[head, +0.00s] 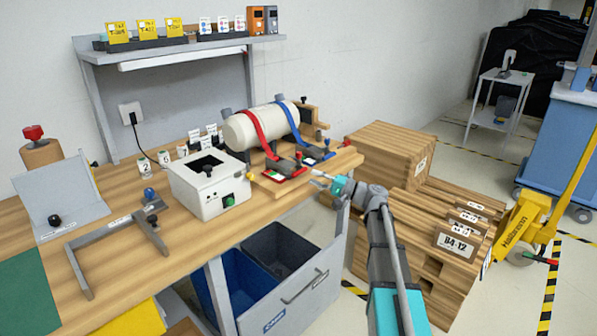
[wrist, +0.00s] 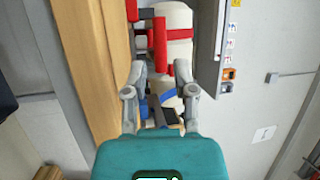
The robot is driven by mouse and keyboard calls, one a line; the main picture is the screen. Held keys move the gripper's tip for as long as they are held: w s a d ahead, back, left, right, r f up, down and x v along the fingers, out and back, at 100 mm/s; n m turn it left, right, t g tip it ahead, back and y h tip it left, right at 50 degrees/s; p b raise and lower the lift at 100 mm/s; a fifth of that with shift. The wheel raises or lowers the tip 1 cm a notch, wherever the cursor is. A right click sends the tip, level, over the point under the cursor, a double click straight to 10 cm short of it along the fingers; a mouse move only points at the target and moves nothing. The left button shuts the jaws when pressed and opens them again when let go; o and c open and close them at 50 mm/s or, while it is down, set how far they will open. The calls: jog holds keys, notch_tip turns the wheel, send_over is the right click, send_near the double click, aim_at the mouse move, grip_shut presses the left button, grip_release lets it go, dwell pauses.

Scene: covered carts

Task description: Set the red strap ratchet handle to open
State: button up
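A white cylinder (head: 258,124) lies on the workbench with a red strap (head: 259,133) and a blue strap (head: 293,122) over it. The red strap's dark ratchet handle (head: 283,164) is at the strap's front end, by a red base. Its exact angle is hard to tell. The blue strap's ratchet (head: 314,152) is just to its right. My gripper (head: 318,178) is at the bench's front edge, in front of the ratchets and apart from them. In the wrist view, its two fingers (wrist: 162,72) are spread with nothing gripped, and red parts (wrist: 160,42) show beyond them.
A white box (head: 207,190) with a green button stands left of the cylinder. A grey metal bracket (head: 120,245) lies further left. A shelf (head: 180,48) rises behind the bench. Stacked wooden boxes (head: 390,155) and a yellow pallet truck (head: 520,228) stand to the right.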

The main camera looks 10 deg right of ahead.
aim_at(299, 172)
jog(key=shift+p+x, duration=0.4)
jog(key=shift+x, duration=2.45)
grip_shut()
jog(key=shift+a, duration=0.1)
